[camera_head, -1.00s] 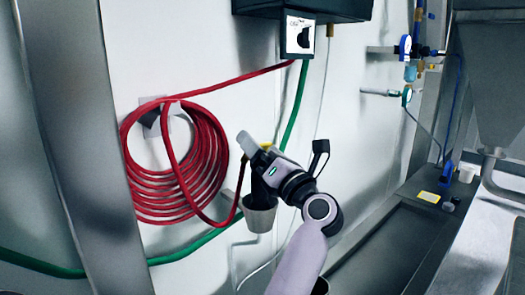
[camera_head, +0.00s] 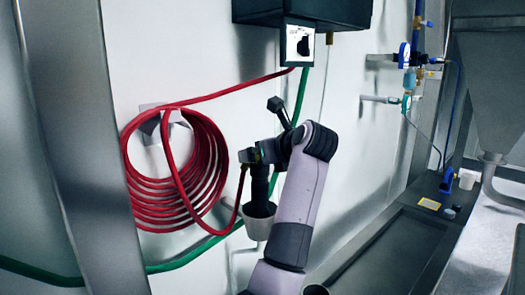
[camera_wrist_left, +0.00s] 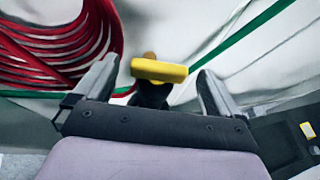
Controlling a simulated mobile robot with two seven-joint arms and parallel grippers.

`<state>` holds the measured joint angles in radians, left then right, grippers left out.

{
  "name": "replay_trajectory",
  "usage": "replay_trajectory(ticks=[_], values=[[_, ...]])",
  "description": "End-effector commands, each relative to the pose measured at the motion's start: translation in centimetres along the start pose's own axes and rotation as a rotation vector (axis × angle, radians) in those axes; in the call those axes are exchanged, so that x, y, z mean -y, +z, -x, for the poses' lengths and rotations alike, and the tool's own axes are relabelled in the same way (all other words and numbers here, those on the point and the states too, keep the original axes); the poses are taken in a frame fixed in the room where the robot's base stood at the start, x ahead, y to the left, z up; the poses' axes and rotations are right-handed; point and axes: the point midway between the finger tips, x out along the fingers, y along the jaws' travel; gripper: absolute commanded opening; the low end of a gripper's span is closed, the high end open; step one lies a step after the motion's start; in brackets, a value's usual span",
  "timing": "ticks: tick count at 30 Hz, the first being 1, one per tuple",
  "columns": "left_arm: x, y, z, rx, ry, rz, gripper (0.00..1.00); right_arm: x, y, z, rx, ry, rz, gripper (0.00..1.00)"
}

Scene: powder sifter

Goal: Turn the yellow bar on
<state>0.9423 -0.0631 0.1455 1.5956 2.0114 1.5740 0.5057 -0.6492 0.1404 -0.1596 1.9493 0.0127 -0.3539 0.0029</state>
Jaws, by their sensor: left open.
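The yellow bar (camera_wrist_left: 158,70) shows clearly in the left wrist view, on top of a dark fitting (camera_wrist_left: 150,94). It lies across the gap between the two fingers of my left gripper (camera_wrist_left: 154,82), which is open, with a finger on either side and visible space between each finger and the bar. In the head view my left gripper (camera_head: 248,156) is above a black fitting (camera_head: 260,185) over a grey cup at the wall. There the bar is mostly hidden by the gripper. My right gripper is in neither view.
A coiled red hose (camera_head: 133,195) hangs on the wall left of the gripper. A green hose (camera_head: 190,252) runs behind the grey cup (camera_head: 259,222). A dark box (camera_head: 340,12) is above. A metal post (camera_head: 70,130) stands at left, and a sink counter (camera_head: 385,250) at right.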

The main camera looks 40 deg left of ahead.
Motion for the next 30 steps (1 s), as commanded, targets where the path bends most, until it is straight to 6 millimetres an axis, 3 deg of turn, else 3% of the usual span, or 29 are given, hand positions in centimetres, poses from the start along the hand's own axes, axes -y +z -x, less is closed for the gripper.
replay_trajectory(ticks=[4, 12, 18, 30], values=[[-0.04, 0.01, -1.18, 0.000, 0.002, -0.001, 0.98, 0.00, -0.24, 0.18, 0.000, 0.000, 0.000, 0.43], [-0.03, -0.05, -1.39, 0.000, 0.001, 0.000, 0.98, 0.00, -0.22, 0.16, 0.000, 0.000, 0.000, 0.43], [-0.03, -0.04, -1.36, 0.001, 0.001, 0.000, 0.41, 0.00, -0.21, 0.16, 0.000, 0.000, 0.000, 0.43], [-0.13, -0.16, -1.33, 0.000, -0.060, -0.021, 0.41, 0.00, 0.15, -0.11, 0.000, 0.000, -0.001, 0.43]])
